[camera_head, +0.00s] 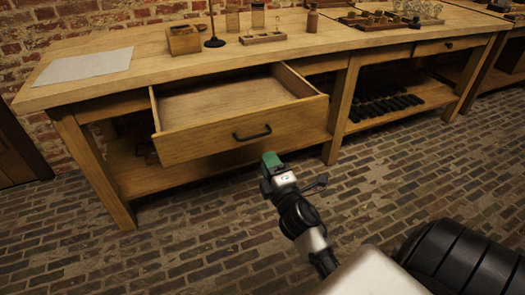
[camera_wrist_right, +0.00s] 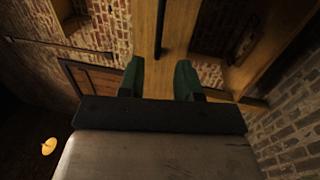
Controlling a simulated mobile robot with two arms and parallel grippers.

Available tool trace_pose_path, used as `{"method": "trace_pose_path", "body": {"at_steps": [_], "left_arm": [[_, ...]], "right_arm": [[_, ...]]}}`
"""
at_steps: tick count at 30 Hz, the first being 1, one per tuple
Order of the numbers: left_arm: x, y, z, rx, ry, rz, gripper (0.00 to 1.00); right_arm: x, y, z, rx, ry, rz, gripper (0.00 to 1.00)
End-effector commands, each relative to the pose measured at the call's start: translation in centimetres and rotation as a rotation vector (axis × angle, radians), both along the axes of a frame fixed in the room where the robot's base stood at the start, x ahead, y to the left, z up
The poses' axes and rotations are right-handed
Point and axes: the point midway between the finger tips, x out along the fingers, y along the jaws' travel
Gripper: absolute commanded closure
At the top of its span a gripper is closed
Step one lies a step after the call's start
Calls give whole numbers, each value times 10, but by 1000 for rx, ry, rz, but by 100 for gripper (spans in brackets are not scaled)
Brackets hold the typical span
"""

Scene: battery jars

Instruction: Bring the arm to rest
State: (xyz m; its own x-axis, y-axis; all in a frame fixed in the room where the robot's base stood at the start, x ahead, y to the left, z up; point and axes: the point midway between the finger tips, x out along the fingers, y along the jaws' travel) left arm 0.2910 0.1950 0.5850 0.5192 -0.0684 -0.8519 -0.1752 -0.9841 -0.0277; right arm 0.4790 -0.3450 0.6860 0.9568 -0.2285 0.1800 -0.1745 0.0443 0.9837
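My right gripper (camera_head: 271,161), with green fingers, is raised in front of the workbench, just below and right of the drawer's dark handle (camera_head: 252,134) in the head view. In the right wrist view the two green fingers (camera_wrist_right: 159,80) stand apart with nothing between them. The wooden drawer (camera_head: 222,138) is pulled out from the bench, and the visible part of its inside is empty. The handle also shows beyond the fingers in the right wrist view (camera_wrist_right: 160,35); the gripper appears clear of it. My left gripper is in neither view.
The wooden workbench (camera_head: 330,40) carries a paper sheet (camera_head: 85,66), a small wooden box (camera_head: 184,40), a rack with jars (camera_head: 262,37) and a brown bottle (camera_head: 312,18). Dark items lie on the lower shelf (camera_head: 385,106). The brick floor (camera_head: 400,165) before the bench is clear.

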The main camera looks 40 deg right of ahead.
Motion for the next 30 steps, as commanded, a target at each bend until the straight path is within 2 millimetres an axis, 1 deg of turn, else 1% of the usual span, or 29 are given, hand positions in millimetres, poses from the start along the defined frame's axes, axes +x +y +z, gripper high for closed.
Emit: {"method": "trace_pose_path", "body": {"at_steps": [1,4,19,22,23,26,29,30], "left_arm": [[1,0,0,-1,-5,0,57],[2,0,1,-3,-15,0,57],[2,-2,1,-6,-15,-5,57],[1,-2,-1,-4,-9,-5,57],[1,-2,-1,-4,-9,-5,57],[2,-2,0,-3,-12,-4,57],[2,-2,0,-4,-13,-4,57],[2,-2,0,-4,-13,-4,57]], "right_arm": [[-4,1,-1,0,0,-1,66],[-8,2,-1,0,0,-1,66],[-8,2,-1,0,-1,0,66],[-10,2,-2,24,3,-5,66],[-11,3,-2,48,5,-8,66],[-21,6,-9,201,34,-36,66],[-39,17,-25,467,106,-83,66],[-49,24,-34,591,150,-105,66]]}}
